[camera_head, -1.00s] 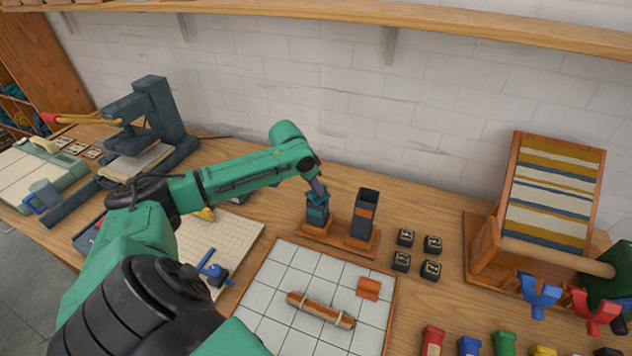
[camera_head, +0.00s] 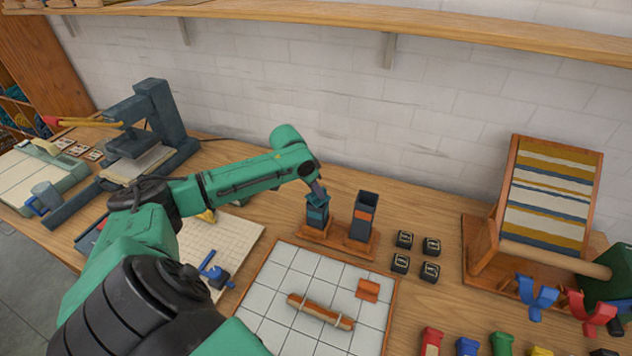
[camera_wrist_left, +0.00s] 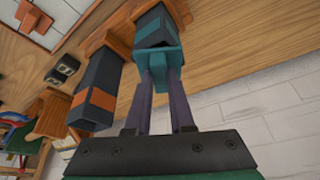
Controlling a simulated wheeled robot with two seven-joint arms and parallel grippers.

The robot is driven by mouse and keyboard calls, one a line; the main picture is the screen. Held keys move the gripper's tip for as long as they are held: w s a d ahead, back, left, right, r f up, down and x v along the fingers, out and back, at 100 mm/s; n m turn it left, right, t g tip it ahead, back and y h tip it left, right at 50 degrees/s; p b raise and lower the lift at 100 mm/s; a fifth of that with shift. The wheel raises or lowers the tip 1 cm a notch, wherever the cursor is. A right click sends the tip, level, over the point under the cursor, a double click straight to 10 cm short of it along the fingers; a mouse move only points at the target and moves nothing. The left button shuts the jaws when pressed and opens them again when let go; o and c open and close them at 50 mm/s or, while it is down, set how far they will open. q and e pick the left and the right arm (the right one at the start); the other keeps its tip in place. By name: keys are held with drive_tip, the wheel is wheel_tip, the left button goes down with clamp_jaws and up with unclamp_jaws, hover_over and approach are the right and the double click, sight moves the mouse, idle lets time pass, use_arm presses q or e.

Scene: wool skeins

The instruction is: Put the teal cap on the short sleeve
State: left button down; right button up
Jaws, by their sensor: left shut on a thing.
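The short sleeve (camera_head: 316,220) is a dark grey tube with a teal band, upright on the left of a wooden stand (camera_head: 337,244). It also shows in the wrist view (camera_wrist_left: 152,22). My left gripper (camera_head: 318,192) is above it, shut on the teal cap (camera_head: 318,200). In the wrist view, the two fingers hold the teal cap (camera_wrist_left: 158,60) at the sleeve's open end. The cap appears to meet the mouth; how far it is seated is hidden. My right gripper is not in view.
A taller dark sleeve with an orange band (camera_head: 363,215) stands close on the right. An orange cap (camera_head: 368,289) and a bound brown roll (camera_head: 320,311) lie on the tiled board (camera_head: 273,292). Several small black blocks (camera_head: 403,239) sit right of the stand.

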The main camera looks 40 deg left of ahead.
use_arm(q)
drive_tip(key=shift+f+p, duration=0.2)
drive_tip(key=shift+p, duration=0.2)
idle(0.3)
idle(0.4)
drive_tip(key=shift+p, duration=0.5)
drive_tip(key=shift+c, duration=1.1)
unclamp_jaws()
